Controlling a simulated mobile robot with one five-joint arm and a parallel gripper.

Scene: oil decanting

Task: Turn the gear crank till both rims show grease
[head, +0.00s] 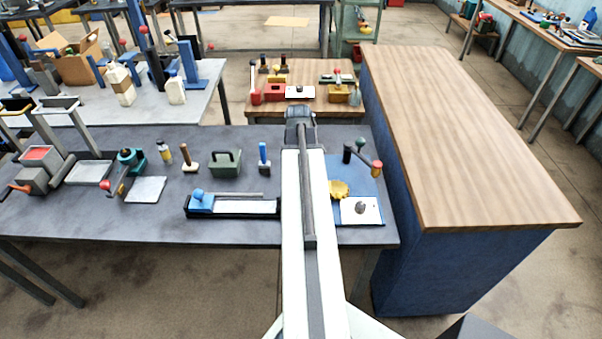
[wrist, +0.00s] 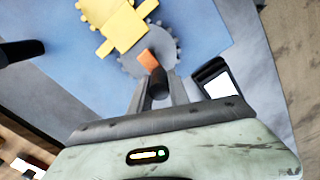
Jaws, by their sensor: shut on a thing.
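A yellow gear (wrist: 115,20) and a grey gear (wrist: 150,55) lie side by side on a blue board (wrist: 195,30) in the wrist view. They appear to mesh. An orange piece (wrist: 148,59) sits on the grey gear, close to a dark crank knob (wrist: 158,84). My gripper (wrist: 159,88) is shut on this knob, with one finger on either side. I cannot make out grease on either rim. In the head view the yellow gear (head: 338,189) shows beside my arm, which hides the grey gear, the crank and my gripper.
A white plate with a dark lump (head: 361,209) lies at the blue board's front. A red-knobbed crank (head: 374,164) stands behind. Left of my arm are a long black tray (head: 234,206) and a green box (head: 225,163). The wooden counter (head: 460,130) at right is clear.

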